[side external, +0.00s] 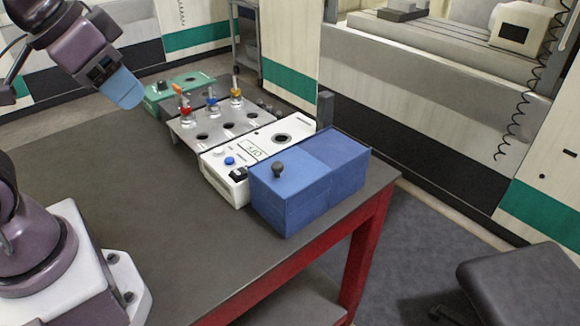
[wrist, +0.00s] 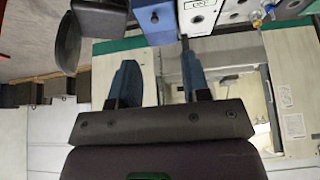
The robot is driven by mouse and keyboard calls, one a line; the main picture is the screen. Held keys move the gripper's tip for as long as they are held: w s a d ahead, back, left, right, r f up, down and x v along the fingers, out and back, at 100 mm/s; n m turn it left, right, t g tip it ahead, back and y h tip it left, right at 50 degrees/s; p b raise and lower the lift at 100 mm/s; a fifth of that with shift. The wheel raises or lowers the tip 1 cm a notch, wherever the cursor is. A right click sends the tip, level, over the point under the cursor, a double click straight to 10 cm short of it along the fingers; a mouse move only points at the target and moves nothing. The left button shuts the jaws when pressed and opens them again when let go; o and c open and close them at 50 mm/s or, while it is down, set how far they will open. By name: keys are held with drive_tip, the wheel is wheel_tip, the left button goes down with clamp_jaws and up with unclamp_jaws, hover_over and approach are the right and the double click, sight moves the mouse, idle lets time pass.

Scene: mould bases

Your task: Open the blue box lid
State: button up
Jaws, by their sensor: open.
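The blue box (side external: 297,211) sits at the right end of the table. Its top has two sections, and a dark round knob (side external: 278,169) stands on the nearer left one, the lid (side external: 294,178). The lid lies flat and looks closed. In the wrist view the blue box (wrist: 160,34) is at the top edge, partly cut off, with its knob (wrist: 155,17) visible. My gripper (side external: 124,92) is high at the upper left, well away from the box. Its blue fingers (wrist: 158,58) are apart with nothing between them.
A white device (side external: 238,162) stands right beside the box. A grey rack (side external: 215,128) with several coloured valves and a green case (side external: 180,90) are behind it. The table's front left (side external: 150,190) is clear. A dark chair (side external: 525,285) stands on the floor at right.

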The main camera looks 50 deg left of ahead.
drive_tip(key=shift+o, duration=0.6)
drive_tip(key=shift+f, duration=0.1)
drive_tip(key=n+g, duration=0.6)
drive_tip(key=n, duration=0.3)
hover_over(277, 165)
wheel_tip(277, 165, down, 9)
wheel_tip(277, 165, down, 13)
drive_tip(key=shift+r, duration=0.1)
